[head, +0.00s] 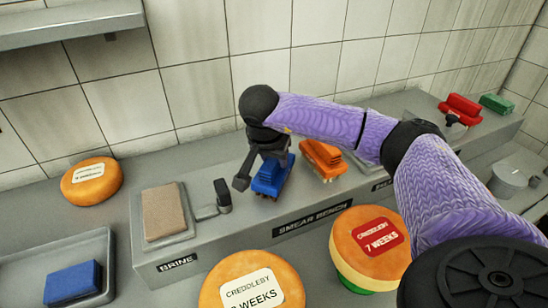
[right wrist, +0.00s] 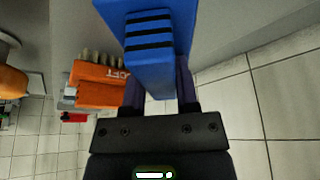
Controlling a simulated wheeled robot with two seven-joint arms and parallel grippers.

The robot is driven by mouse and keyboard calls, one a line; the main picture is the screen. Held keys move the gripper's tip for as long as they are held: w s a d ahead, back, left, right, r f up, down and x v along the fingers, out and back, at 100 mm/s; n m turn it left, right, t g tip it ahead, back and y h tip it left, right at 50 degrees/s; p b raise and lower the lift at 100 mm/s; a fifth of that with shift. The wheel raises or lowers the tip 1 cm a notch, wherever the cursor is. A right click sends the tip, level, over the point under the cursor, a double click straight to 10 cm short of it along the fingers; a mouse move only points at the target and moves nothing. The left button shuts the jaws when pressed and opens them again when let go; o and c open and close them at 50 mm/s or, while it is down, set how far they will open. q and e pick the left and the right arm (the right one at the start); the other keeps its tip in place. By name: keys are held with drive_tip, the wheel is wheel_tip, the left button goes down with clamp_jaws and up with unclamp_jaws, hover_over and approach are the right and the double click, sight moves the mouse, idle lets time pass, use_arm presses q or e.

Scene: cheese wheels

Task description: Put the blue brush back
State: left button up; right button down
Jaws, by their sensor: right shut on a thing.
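The blue brush (head: 270,179) is in my right gripper (head: 265,160), at the back of the grey bench (head: 230,238), left of the orange brush (head: 322,159). The right wrist view shows the blue brush (right wrist: 150,65) between the two dark fingers of the right gripper (right wrist: 158,95), which are shut on it. The head view does not make clear whether the brush touches the bench top. My left gripper is in neither view.
A brown pad (head: 164,211) lies in the brine tray. Cheese wheels (head: 250,285) (head: 367,245) stand in front of the bench; another (head: 91,180) is at left. A blue block (head: 72,283) sits in a tray. Red (head: 460,108) and green (head: 496,104) items are at far right.

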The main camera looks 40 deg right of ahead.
drive_tip(key=shift+c, duration=1.8)
unclamp_jaws()
drive_tip(key=p+v, duration=0.2)
drive_tip(key=v, duration=1)
drive_tip(key=shift+p, duration=0.35)
drive_tip(key=shift+r, duration=0.1)
